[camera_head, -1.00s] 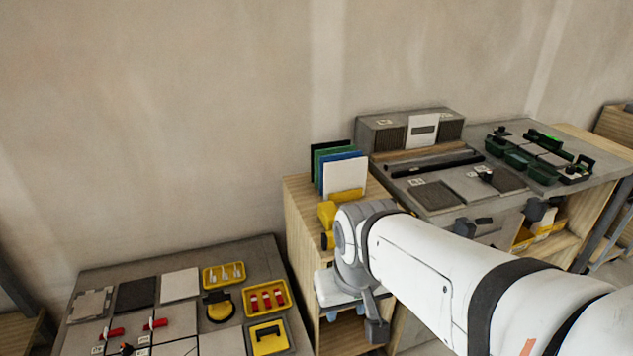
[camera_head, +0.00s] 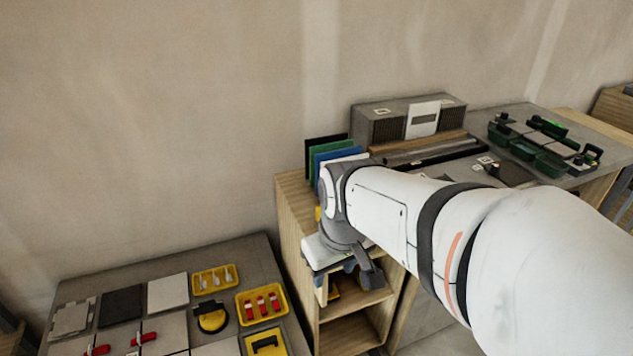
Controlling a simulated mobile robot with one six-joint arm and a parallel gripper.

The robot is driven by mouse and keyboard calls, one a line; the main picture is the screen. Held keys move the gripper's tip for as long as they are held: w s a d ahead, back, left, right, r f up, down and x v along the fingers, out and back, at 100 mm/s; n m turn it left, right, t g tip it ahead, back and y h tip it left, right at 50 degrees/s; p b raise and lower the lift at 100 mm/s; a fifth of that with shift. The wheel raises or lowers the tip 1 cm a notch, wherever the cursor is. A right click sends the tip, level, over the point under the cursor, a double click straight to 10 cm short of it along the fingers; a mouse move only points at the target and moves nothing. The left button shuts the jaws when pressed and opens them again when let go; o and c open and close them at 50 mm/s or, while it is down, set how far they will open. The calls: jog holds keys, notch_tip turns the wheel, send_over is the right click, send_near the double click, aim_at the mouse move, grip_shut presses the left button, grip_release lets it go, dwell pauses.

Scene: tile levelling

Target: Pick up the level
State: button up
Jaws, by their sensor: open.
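My gripper (camera_head: 345,278) hangs at the end of my white arm, in front of the wooden shelf unit (camera_head: 288,222). Its fingers point down and are apart, with nothing seen between them. My wrist hides much of the shelf's top. I cannot make out the level for certain. A small yellow piece (camera_head: 318,214) shows at the left edge of my wrist, mostly hidden, and I cannot tell what it is.
Blue, green and black upright panels (camera_head: 322,158) stand on the shelf unit behind my wrist. A grey table (camera_head: 262,255) at lower left holds tiles and yellow trays (camera_head: 262,304). A grey bench (camera_head: 520,110) at right carries green-black holders (camera_head: 548,163).

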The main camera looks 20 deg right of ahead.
jog(key=w+d+f+n+p, duration=0.1)
jog(key=w+d+f+n, duration=0.1)
jog(key=w+d+n, duration=0.2)
jog(key=w+d+f+n+g, duration=0.1)
jog(key=w+d+f+n, duration=0.1)
jog(key=w+d+n, duration=0.2)
jog(key=w+d+f+n+g+p, duration=0.1)
jog(key=w+d+n, duration=0.3)
jog(key=w+n, duration=0.4)
jog(key=shift+w+d+f+p, duration=0.2)
jog(key=shift+w+f, duration=0.1)
jog(key=shift+w, duration=0.15)
jog(key=shift+w+d+f+p, duration=0.15)
jog(key=shift+w+f, duration=0.1)
jog(key=shift+w, duration=0.15)
jog(key=shift+w+d+f+n, duration=0.15)
jog(key=shift+f+n, duration=0.15)
jog(key=shift+f, duration=0.3)
jog(key=f, duration=0.4)
jog(key=f+p, duration=0.1)
jog(key=f, duration=0.2)
jog(key=shift+s, duration=0.3)
grip_shut()
